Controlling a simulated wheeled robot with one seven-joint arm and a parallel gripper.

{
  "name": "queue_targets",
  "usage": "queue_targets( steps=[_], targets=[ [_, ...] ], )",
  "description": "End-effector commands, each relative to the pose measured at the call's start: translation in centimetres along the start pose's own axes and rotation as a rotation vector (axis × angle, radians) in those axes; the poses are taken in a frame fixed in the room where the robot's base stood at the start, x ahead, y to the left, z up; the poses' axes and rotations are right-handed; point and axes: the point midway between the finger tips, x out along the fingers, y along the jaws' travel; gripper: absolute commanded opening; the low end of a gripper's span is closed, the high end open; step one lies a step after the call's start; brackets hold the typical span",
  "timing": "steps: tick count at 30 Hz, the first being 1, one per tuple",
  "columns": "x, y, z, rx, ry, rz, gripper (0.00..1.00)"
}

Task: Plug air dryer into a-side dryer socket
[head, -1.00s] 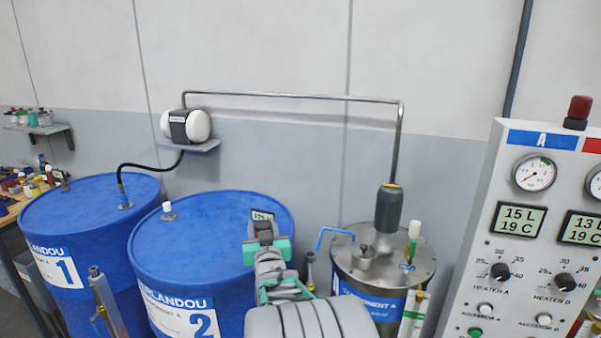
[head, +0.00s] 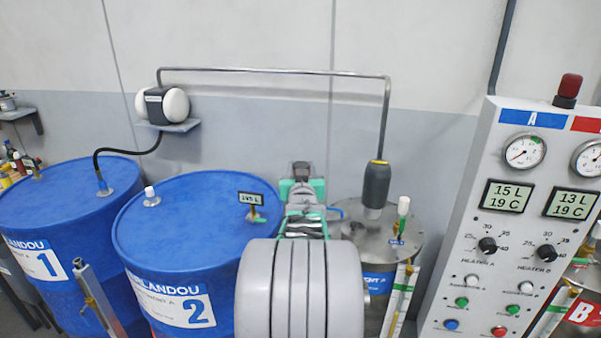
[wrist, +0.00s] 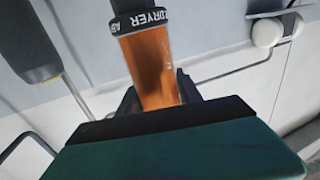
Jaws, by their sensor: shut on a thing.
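The air dryer shows in the wrist view as an orange cylinder (wrist: 150,72) with a black collar marked DRYER, held between the dark fingers of my gripper (wrist: 158,98). In the head view my gripper (head: 302,185) is above the right edge of blue drum 2 (head: 190,200), left of the steel A tank (head: 408,240). There the dryer is mostly hidden by the gripper; only a dark part shows at its tip. I cannot identify the A-side dryer socket for certain; a small fitting (head: 353,230) on the tank lid is partly covered by my arm.
A dark grey cylinder (head: 376,187) on a pipe stands on the A tank, right of my gripper. A white-capped vertical piece (head: 403,208) stands beside it. The control panel (head: 515,230) is at the right. Blue drum 1 (head: 60,190) is at the left.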

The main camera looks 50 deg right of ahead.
Motion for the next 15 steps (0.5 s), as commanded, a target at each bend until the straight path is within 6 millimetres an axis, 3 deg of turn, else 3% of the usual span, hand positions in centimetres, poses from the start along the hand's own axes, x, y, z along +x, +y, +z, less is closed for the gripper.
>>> queue_targets(
  steps=[3,15],
  targets=[
    [0.0,-0.1,2.0,0.0,-0.001,-0.001,0.0],
    [0.0,-0.2,5.7,0.0,0.0,-0.003,0.0]
  ],
)
